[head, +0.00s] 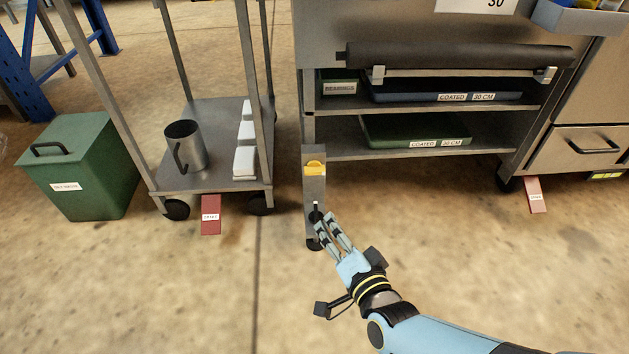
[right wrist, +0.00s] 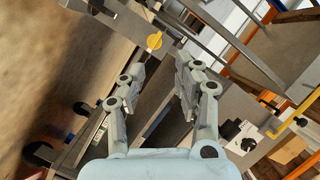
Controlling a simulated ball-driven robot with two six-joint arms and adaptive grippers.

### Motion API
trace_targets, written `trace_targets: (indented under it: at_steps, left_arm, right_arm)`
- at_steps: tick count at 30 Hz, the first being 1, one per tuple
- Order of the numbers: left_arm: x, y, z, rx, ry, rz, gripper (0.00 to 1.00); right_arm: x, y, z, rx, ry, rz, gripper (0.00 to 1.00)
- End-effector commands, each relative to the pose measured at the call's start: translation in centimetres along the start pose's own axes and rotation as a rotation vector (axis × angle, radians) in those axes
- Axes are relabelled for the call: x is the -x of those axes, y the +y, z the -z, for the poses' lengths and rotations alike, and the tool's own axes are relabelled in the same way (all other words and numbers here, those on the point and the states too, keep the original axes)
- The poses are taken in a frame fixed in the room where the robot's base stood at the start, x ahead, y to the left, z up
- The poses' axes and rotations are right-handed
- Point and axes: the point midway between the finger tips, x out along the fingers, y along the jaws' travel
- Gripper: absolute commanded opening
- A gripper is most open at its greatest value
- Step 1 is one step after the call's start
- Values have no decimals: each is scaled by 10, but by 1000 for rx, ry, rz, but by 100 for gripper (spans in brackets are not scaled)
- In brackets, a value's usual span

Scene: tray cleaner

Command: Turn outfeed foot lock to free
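A grey upright plate (head: 316,188) with a yellow knob (head: 314,168) stands at the lower left corner of the steel cabinet, above a dark caster. I take this to be the foot lock; its label and setting are too small to read. The yellow knob also shows in the right wrist view (right wrist: 154,41), beyond my fingertips. My right gripper (head: 327,222) is in front of the plate's lower part, below the knob in the picture. Its fingers are apart with nothing between them, and contact with the plate cannot be told. My left gripper is out of view.
A steel cart (head: 205,130) with a metal jug (head: 185,148) and white blocks stands to the left, beside a green lidded bin (head: 85,165). Red floor wedges (head: 211,214) sit by the wheels. The cabinet shelves hold trays (head: 415,129). The front floor is clear.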

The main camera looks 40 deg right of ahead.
Motion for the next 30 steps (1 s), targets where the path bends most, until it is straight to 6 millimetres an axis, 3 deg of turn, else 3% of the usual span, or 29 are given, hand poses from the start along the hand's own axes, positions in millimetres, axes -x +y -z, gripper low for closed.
trace_targets:
  at_steps: [6,11,20,30]
  left_arm:
    - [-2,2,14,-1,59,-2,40]
    - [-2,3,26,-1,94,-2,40]
    - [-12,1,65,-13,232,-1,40]
    - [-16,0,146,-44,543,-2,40]
  right_arm:
    - [-60,11,-8,-402,212,24,33]
    - [-82,11,-7,-593,323,54,33]
    - [-108,10,4,-630,346,66,33]
    - [-154,14,19,-627,344,62,33]
